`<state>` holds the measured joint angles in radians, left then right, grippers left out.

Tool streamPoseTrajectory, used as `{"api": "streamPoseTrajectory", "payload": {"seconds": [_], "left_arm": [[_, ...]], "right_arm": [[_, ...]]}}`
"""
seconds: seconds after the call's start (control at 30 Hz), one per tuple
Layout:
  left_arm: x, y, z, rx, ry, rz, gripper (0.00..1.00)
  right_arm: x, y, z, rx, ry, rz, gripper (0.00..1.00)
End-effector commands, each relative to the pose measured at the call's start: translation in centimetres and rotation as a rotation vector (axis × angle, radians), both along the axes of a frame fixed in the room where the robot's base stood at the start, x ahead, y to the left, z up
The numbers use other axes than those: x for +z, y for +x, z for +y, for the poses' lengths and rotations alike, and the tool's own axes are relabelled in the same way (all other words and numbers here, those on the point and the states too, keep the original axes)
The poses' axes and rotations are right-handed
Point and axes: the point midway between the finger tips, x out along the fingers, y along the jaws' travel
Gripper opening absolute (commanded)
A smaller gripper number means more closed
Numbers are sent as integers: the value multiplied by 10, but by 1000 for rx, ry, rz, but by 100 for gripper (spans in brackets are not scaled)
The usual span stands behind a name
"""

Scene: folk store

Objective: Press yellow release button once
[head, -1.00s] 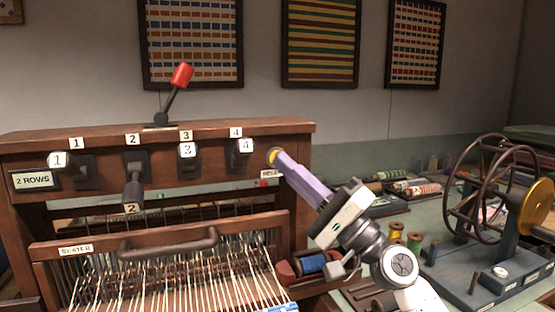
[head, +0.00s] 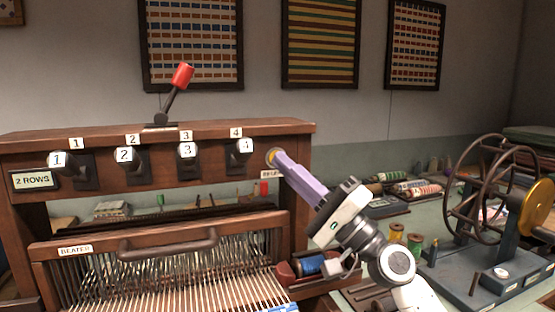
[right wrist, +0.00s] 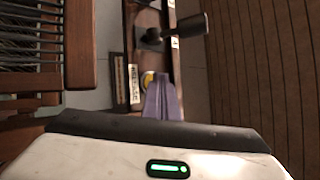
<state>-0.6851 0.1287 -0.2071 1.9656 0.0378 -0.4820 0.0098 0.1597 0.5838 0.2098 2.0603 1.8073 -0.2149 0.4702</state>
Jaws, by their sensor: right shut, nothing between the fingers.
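The yellow release button (head: 270,155) sits on the right end of the loom's wooden beam (head: 215,129), beside lever 4. My right gripper (head: 279,160) is shut and empty, its purple fingers pointing at the button. The fingertips are at the button and cover part of it; they seem to touch it. In the right wrist view the yellow button (right wrist: 148,79) shows at the tips of the purple fingers (right wrist: 160,86), with a label beside it. My left gripper is not in view.
Numbered levers stick out of the beam; lever 4 (head: 240,150) is close to my fingers. A red-topped lever (head: 181,76) stands above. The beater (head: 168,242) spans the loom below. A spinning wheel (head: 490,190) and thread spools (head: 414,243) stand at right.

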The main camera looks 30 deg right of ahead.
Motion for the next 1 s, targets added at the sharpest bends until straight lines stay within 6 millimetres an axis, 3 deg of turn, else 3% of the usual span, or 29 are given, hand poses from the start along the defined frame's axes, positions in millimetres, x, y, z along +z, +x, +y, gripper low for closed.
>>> {"api": "streamPoseTrajectory", "payload": {"seconds": [0.33,0.67,1.0], "left_arm": [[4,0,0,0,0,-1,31],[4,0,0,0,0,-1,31],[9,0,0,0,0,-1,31]], "right_arm": [[-1,-15,3,-2,1,1,0],[-1,-17,4,-1,1,0,0],[-1,-47,11,0,0,2,0]]}}
